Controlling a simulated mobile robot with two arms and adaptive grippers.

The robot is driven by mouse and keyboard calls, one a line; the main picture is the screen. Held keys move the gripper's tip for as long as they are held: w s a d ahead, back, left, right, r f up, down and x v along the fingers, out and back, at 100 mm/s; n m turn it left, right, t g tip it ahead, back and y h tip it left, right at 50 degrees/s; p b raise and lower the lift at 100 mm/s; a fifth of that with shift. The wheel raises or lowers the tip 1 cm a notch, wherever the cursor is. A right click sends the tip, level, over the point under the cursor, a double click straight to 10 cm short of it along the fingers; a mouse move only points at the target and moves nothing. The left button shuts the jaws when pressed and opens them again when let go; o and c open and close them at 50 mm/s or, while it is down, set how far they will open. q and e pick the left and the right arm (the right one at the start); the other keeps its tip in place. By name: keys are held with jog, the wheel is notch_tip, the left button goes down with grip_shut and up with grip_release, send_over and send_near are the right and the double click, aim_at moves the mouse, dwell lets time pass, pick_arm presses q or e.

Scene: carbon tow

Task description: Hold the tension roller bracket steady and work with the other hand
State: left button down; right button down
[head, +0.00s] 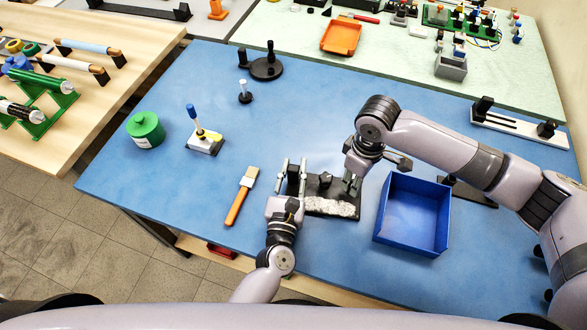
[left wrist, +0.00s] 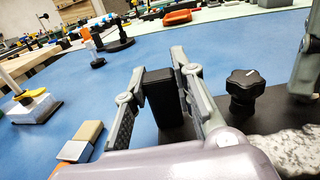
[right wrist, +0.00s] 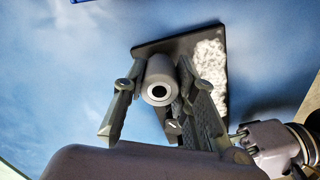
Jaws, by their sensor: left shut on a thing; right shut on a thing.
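The tension roller bracket has a black base plate (right wrist: 180,44) with a white, speckled, rough strip (head: 330,207) along one edge. A black upright block (left wrist: 163,98) stands at its left end, and a black star knob (left wrist: 245,88) beside it. My left gripper (head: 293,172) is shut on the upright block, one finger on each side. My right gripper (right wrist: 158,88) is shut on a pale grey roller (right wrist: 161,80) with a dark bore, at the plate's other end. In the head view my right gripper (head: 351,184) largely hides the roller.
A blue open box (head: 412,250) stands close right of the bracket. A brush (head: 241,196) with an orange handle lies left of my left gripper. A green container (head: 146,130) and a small block with a blue-handled tool (head: 204,145) are farther left. The blue table is clear behind the bracket.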

pick_arm(q)
jog(key=shift+s+f, duration=0.15)
jog(key=shift+f, duration=0.3)
pick_arm(e)
jog(key=shift+r, duration=1.9)
pick_arm(q)
jog(key=c, duration=1.8)
grip_release()
jog(key=shift+o, duration=1.1)
jog(key=shift+r, duration=0.1)
jog(key=shift+w+r, duration=0.1)
jog(key=shift+w, duration=0.1)
pick_arm(e)
notch_tip(320, 180, up, 7)
jog(key=shift+w, duration=0.15)
pick_arm(q)
jog(key=shift+r, duration=0.15)
jog(key=shift+r, duration=0.75)
